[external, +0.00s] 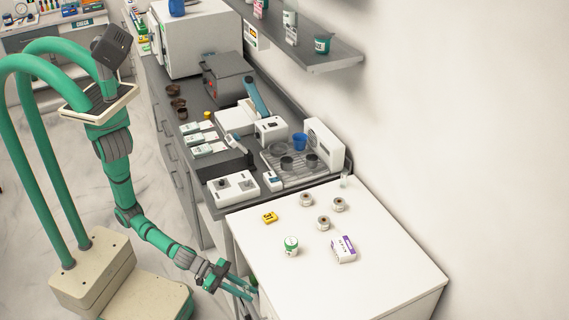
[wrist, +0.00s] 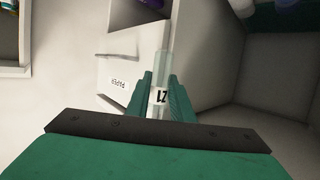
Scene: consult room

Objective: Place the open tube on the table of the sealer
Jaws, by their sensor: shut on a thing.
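My gripper (wrist: 160,85) is shut on a clear tube (wrist: 163,62) with a white label and dark marks. The tube's clear end sticks out past the fingertips. In the external view my gripper (external: 241,290) is low beside the left edge of the white table, and the tube is too small to make out there. The sealer is not plainly marked. A small white device (external: 270,129) and a grey one with a blue lever (external: 256,97) stand on the grey counter; I cannot tell which is the sealer.
The grey counter beyond is crowded. In the wrist view a drawer front labelled PAPER (wrist: 118,80) is close to my fingers.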

